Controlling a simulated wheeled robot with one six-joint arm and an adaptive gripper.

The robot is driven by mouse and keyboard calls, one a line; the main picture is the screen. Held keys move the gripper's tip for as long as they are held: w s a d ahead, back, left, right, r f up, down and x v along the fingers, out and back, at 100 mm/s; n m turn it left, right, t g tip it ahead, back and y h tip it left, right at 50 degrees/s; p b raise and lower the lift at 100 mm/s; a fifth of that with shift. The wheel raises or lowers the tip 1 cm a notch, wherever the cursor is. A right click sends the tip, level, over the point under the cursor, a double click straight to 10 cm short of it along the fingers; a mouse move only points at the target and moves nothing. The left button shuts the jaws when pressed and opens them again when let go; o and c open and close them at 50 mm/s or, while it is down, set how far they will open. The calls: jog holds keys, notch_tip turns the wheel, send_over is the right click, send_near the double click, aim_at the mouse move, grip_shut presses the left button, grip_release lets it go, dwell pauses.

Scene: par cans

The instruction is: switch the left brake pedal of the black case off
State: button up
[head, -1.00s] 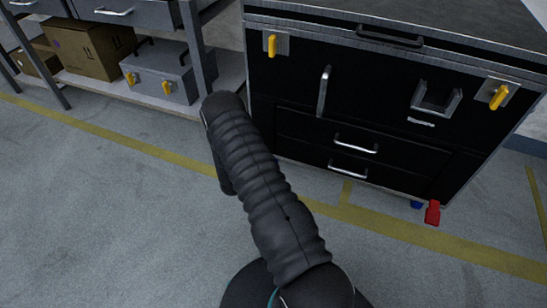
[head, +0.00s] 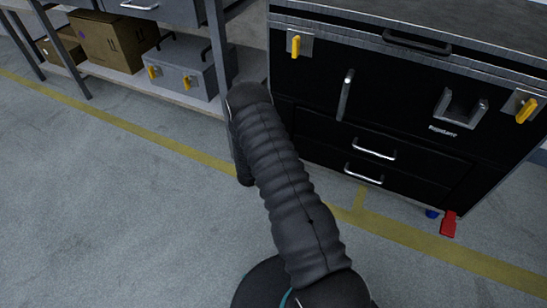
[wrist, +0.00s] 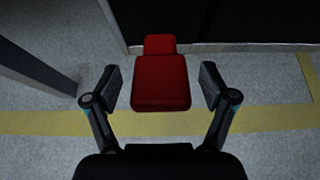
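The black case (head: 320,95) stands at the right in the head view. In the wrist view a red brake pedal (wrist: 160,82) sticks out from the bottom of the case, to the left of the yellow tape junction, so it is the left one. My gripper (wrist: 160,76) is open, with one finger on each side of this pedal; contact cannot be told. My arm hides the left pedal and the gripper in the head view. The right red pedal (head: 449,223) shows at the case's lower right corner, beside a blue part (head: 432,213).
A shelf rack with a grey toolbox (head: 190,70) and cardboard boxes (head: 110,42) stands left of the case. Its post (wrist: 35,65) is left of my gripper in the wrist view. Yellow tape (head: 160,135) crosses the open floor.

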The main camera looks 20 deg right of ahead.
jog(key=shift+a, duration=0.1)
jog(key=v, duration=1.2)
jog(key=s+d+m+g+h, duration=0.2)
jog(key=s+d+m+g, duration=0.1)
jog(key=s, duration=0.3)
jog(key=s+r+m+g, duration=0.6)
jog(key=s+r+m, duration=0.3)
jog(key=s+r, duration=0.1)
jog(key=s+a+r+m+t+y, duration=0.2)
jog(key=s+a+r+m+y, duration=0.1)
jog(key=r, duration=0.8)
jog(key=s+a+r+m+t+y, duration=0.2)
jog(key=s+a+r+m+y, duration=0.2)
jog(key=r, duration=0.7)
jog(key=s+a+r+m+t+y, duration=0.2)
jog(key=s+r+m, duration=0.5)
jog(key=r, duration=0.4)
jog(key=shift+s+a+t+y, duration=0.3)
jog(key=shift+s+a+y, duration=0.5)
jog(key=shift+y, duration=0.3)
